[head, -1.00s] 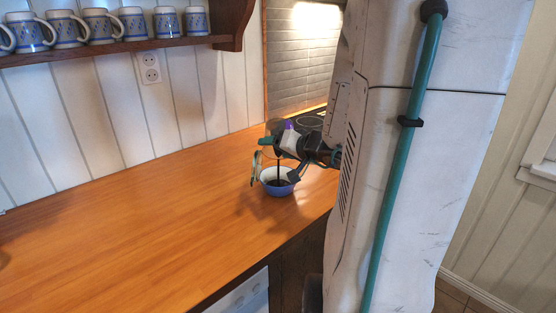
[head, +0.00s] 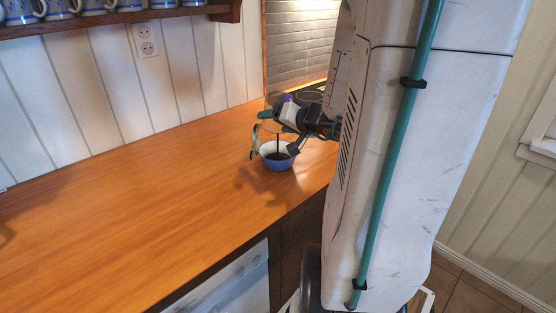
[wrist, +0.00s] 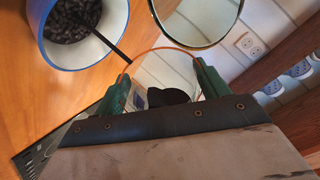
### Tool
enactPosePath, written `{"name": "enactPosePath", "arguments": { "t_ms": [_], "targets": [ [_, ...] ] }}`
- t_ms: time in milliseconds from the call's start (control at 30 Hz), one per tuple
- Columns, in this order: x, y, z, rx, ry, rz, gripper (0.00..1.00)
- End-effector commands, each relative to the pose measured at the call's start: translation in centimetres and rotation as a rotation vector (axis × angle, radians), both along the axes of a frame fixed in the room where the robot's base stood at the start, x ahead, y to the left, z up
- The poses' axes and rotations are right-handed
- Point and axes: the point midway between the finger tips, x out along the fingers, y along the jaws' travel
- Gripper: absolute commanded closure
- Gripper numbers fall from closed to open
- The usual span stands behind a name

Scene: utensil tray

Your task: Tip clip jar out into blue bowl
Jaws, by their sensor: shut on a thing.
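The blue bowl (head: 277,163), white inside, stands upright on the wooden counter. It also shows at the top left of the wrist view (wrist: 66,57), with dark grainy contents in it. My gripper (wrist: 165,82) is shut on the clear glass clip jar (wrist: 150,68), its green fingers on either side. The jar is tilted above the bowl, and a thin dark stream runs from it into the bowl. A dark clump shows through the glass. The round glass lid (wrist: 195,18) hangs open beyond the jar mouth. In the head view my gripper (head: 280,117) partly hides the jar.
The wooden counter (head: 130,195) is bare left of the bowl. A dark hob (head: 312,96) lies behind my gripper. A shelf (head: 130,18) with several blue-and-white mugs and a wall socket (head: 146,39) are on the back wall.

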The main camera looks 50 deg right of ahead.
Motion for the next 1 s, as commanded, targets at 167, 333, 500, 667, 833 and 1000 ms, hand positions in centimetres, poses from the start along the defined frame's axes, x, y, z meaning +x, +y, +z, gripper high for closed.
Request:
{"name": "enactPosePath", "arguments": {
  "t_ms": [167,333,500,667,833,1000],
  "targets": [
    [0.4,-0.5,0.4,0.078,0.068,-0.001,0.73],
    [0.7,-1.0,0.4,0.173,0.147,0.0,0.73],
    [0.9,-1.2,0.4,0.243,0.204,0.002,0.73],
    [0.9,-1.2,0.4,0.258,0.216,-0.001,0.73],
    [0.9,-1.2,0.4,0.259,0.215,-0.001,0.73],
    [1.2,-1.6,0.4,0.313,0.261,0.002,0.73]
  ]
}}
